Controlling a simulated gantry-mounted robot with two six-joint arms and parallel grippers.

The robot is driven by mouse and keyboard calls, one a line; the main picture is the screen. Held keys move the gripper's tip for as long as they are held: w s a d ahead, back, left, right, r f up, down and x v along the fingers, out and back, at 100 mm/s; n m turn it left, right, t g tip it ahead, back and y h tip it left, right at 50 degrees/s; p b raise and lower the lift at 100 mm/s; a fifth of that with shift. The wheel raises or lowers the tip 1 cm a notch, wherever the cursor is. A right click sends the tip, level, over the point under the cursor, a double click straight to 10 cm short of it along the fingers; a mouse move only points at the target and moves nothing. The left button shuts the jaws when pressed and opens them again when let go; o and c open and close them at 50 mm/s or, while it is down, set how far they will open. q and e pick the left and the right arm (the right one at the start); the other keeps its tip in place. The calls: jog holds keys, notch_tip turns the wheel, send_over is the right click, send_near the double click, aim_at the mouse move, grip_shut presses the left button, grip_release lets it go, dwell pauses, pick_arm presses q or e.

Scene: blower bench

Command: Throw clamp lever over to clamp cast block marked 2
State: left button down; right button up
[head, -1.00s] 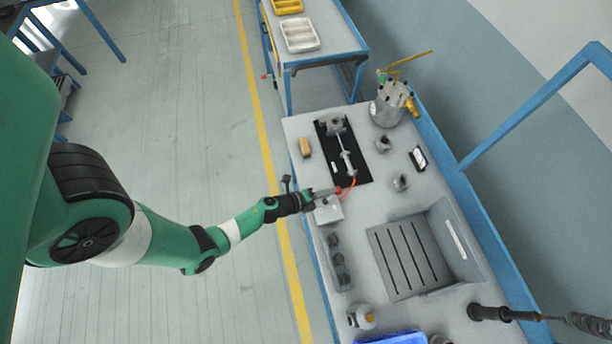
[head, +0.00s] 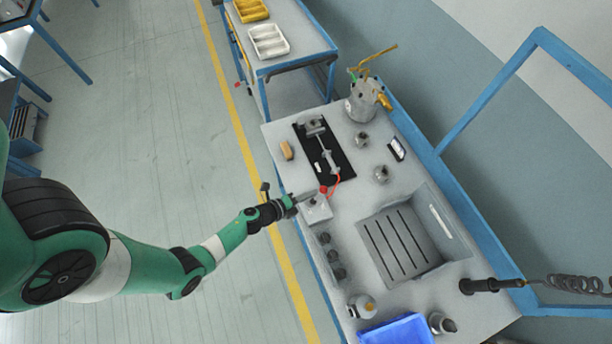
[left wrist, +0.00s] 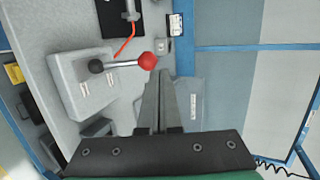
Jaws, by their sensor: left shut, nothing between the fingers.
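The clamp lever shows best in the left wrist view: a metal rod with a red ball knob (left wrist: 148,60) and a dark pivot (left wrist: 96,66), on a light grey box (left wrist: 75,85). In the head view its red knob (head: 323,190) is beside the black fixture plate (head: 342,165). My left gripper (head: 311,195) is shut and empty at the lever. Its fingertips (left wrist: 159,74) appear close to the knob; I cannot tell if they touch. A grey part (head: 314,126) sits at the fixture's far end; no mark 2 is readable. My right gripper is out of view.
Loose grey castings (head: 381,174) stand right of the fixture. A tan block (head: 286,150) lies left. A grey slotted tray (head: 392,250), a blue bin (head: 398,331) and a metal canister (head: 362,104) occupy the bench.

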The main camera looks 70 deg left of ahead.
pick_arm(q)
jog(key=w+r+p+v, duration=0.1)
jog(key=p+v, duration=0.3)
jog(key=v, duration=0.6)
jog(key=shift+s+r, duration=0.3)
jog(key=shift+r, duration=0.25)
jog(key=shift+d, duration=0.1)
